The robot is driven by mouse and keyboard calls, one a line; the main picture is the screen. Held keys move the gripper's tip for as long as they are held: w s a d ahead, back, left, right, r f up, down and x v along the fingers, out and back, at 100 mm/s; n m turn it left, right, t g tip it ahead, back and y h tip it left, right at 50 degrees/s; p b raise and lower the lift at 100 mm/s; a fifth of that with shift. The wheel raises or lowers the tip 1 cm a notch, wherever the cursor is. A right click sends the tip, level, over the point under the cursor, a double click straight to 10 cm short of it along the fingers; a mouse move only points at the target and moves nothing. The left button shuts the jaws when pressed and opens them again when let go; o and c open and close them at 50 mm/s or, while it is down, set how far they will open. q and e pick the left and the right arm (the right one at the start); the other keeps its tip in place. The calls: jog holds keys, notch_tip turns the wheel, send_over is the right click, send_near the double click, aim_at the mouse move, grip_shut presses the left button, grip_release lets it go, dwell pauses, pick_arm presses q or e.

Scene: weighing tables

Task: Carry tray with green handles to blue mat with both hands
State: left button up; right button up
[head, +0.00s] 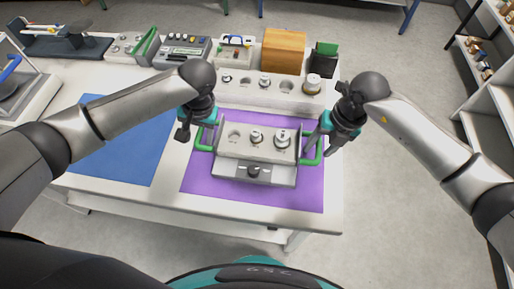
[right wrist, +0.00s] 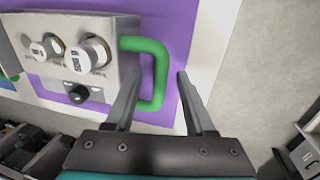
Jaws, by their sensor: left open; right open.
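The grey tray (head: 228,170) with green handles sits on the purple mat (head: 201,178). It carries a block with several metal weights, and one dark-knobbed weight sits at its front. The blue mat (head: 125,150) lies bare to the left, partly hidden by my left arm. My left gripper (head: 196,131) is open above and beside the left green handle (head: 203,147). My right gripper (head: 321,143) is open at the right green handle (head: 319,155). In the right wrist view, the right handle (right wrist: 158,75) shows between the two open fingers (right wrist: 160,98), not gripped.
Behind the tray stand a long weight block (head: 249,93), a wooden box (head: 283,50) and a dark box with a green top (head: 324,57). Balances and instruments line the back left. The table's front edge is close below both mats.

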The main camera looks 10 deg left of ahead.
pick_arm(q)
jog(key=shift+f, duration=0.4)
pick_arm(e)
jog(key=shift+a+f, duration=0.1)
jog(key=shift+f, duration=0.3)
pick_arm(q)
grip_shut()
pick_arm(e)
grip_shut()
pick_arm(q)
jog(key=shift+w+r, duration=0.1)
pick_arm(e)
jog(key=shift+w+r, duration=0.1)
dwell(0.4)
